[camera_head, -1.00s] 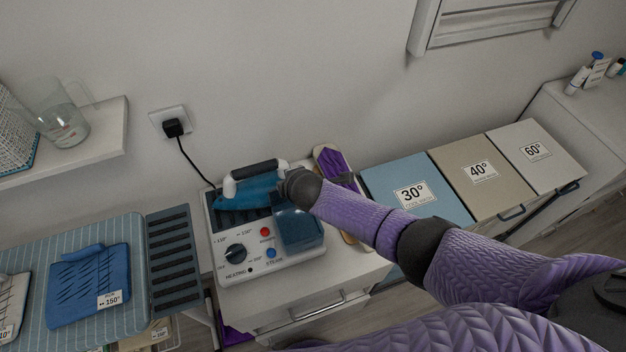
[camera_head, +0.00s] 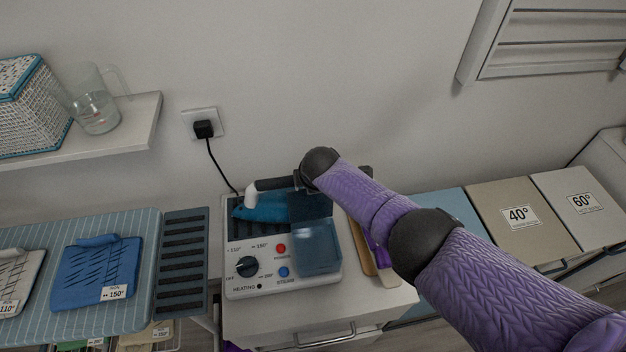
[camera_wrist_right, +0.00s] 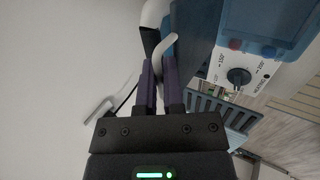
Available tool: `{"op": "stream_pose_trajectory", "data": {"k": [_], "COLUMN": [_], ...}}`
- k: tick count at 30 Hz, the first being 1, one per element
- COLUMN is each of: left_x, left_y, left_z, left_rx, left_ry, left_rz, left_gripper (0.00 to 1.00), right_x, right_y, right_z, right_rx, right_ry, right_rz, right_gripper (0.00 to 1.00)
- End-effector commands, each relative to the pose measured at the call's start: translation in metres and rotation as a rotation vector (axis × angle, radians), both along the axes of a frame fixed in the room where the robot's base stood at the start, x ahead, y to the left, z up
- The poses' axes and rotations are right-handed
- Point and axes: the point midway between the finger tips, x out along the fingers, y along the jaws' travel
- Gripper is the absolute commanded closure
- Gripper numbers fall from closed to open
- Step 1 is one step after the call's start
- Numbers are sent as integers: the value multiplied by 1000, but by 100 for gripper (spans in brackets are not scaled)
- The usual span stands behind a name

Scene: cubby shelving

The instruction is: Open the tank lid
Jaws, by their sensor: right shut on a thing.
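The water tank (camera_head: 318,250) is a see-through blue box at the right of the white ironing station (camera_head: 240,285). Its dark blue lid (camera_head: 310,207) stands raised at the tank's back edge. In the right wrist view the lid (camera_wrist_right: 198,32) is a dark panel beside the fingers. My right gripper (camera_wrist_right: 160,70) is shut on a thin pale piece that seems to be part of the lid. In the head view the fingers are mostly hidden behind the lid and my wrist. My left gripper is not in view.
A blue iron (camera_head: 262,209) lies on the station left of the lid. A black plug (camera_head: 204,129) and cord are on the wall behind. An ironing board (camera_head: 185,222) stands left, a shelf with a glass jug (camera_head: 97,112) above it. Labelled bins (camera_head: 518,215) stand right.

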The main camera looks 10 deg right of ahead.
Motion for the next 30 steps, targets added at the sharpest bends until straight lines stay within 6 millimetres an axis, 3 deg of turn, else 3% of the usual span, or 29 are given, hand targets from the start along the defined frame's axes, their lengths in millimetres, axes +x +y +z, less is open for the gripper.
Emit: {"op": "stream_pose_trajectory", "data": {"k": [5,6,10,14,21,30], "left_x": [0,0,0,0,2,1], "left_y": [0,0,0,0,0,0], "left_z": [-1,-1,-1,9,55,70], "left_rx": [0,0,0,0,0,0], "left_ry": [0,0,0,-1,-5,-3], "left_rz": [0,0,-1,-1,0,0], "left_gripper": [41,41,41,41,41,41], "right_x": [-5,-5,-5,-8,-30,-51], "right_y": [-2,-2,-2,-3,-3,-4], "right_z": [-7,-7,-7,2,50,84], "right_rx": [-7,-6,-7,-7,-3,-2], "right_ry": [18,19,18,18,8,0], "right_rz": [-3,-4,-4,-3,1,1], "right_gripper": [100,84,60,60,60,60]}}
